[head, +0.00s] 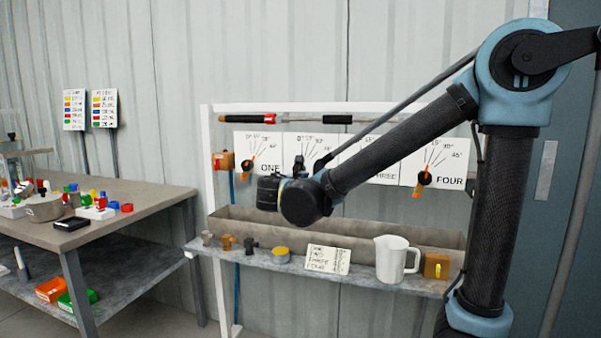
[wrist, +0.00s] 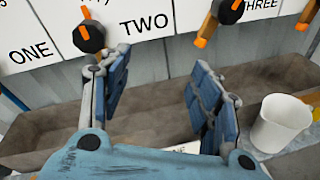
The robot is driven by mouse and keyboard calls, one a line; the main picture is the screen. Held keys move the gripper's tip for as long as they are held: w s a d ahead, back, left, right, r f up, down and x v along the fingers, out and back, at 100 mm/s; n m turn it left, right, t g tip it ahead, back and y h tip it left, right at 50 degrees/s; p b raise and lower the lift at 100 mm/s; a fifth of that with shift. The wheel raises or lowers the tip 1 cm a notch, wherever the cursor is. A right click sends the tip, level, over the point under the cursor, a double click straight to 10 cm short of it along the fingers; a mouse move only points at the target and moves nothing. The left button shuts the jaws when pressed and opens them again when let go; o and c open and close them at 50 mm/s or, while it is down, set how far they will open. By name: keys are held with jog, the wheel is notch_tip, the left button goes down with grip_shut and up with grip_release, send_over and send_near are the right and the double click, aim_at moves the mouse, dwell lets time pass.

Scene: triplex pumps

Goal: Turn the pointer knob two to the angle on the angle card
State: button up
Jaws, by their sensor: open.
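Pointer knob two (wrist: 88,38) is a dark round knob with an orange pointer, left of the word TWO on its white dial panel (wrist: 145,22) in the wrist view. Its small orange tip points up and slightly left; its lower end is partly hidden by my left finger. My gripper (wrist: 158,62) is open and empty, with knob two up and left of the gap. In the head view my arm covers much of panel two. The angle card (head: 327,260) is a white card on the shelf, its figures too small to read; little of it shows in the wrist view.
Knob one (head: 248,166) is to the left; knob three (wrist: 228,10) and knob four (head: 424,178) are to the right. A stone trough (head: 400,232) runs below the panels. A white jug (head: 392,260) and small fittings stand on the shelf (head: 360,277). A cluttered table (head: 140,195) stands left.

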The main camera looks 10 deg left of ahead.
jog(key=s+a+r+n+t+y, duration=0.25)
jog(key=s+a, duration=0.25)
jog(key=a, duration=0.4)
jog(key=shift+n, duration=0.45)
jog(key=w, duration=0.5)
jog(key=w+d, duration=0.1)
jog(key=w, duration=1.1)
jog(key=shift+w+d+f, duration=0.15)
jog(key=shift+w+d, duration=0.1)
grip_shut()
jog(key=shift+s+a, duration=0.1)
